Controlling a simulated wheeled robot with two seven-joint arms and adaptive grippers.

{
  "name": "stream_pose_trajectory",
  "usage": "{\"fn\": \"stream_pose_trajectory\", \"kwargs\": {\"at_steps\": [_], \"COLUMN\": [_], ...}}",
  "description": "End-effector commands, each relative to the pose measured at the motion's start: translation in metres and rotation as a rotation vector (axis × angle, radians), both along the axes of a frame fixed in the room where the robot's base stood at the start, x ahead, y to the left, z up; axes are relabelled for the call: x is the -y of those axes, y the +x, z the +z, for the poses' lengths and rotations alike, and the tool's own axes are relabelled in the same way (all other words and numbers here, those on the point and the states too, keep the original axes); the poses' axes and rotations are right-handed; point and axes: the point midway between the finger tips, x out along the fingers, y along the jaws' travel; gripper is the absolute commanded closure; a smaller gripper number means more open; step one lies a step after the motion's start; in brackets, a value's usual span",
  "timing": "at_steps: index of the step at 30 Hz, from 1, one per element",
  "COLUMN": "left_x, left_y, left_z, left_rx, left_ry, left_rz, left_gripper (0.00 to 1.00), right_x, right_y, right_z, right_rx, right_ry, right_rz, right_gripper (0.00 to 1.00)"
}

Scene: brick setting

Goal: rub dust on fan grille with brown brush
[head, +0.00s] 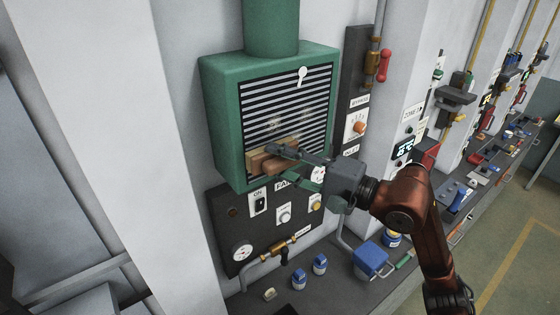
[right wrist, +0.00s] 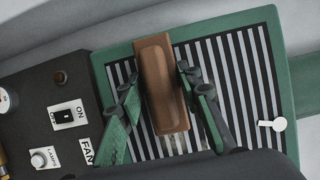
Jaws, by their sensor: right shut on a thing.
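The fan grille (head: 262,92) has dark and light slats and is set in a green box on the wall. Pale dusty smudges (head: 275,121) show on its lower middle slats. The brown brush (head: 266,160) is at the grille's lower part, and it also shows in the right wrist view (right wrist: 158,70). My right gripper (right wrist: 157,82) is shut on the brush, one finger on each side. In the head view my right gripper (head: 284,163) reaches in from the right. I cannot tell whether the bristles touch the slats. My left gripper is not in view.
A dark panel (head: 232,212) with the FAN switch (head: 259,203) and knobs is below the box. Blue jars (head: 320,264) and a blue box (head: 371,261) stand on the ledge below. A red-handled valve (head: 384,66) is at right.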

Motion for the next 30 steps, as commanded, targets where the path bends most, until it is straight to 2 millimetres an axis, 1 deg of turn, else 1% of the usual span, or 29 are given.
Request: {"fn": "stream_pose_trajectory", "kwargs": {"at_steps": [6,30], "left_x": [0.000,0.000], "left_y": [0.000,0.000], "left_z": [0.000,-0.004], "left_rx": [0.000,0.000], "left_ry": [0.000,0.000], "left_rz": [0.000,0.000], "left_gripper": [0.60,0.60], "right_x": [0.000,-0.009], "right_y": [0.001,0.013], "right_z": [0.000,0.001], "right_rx": [0.001,0.001], "right_ry": [0.001,0.002], "right_rz": [0.000,0.000], "right_gripper": [0.87,0.87]}}
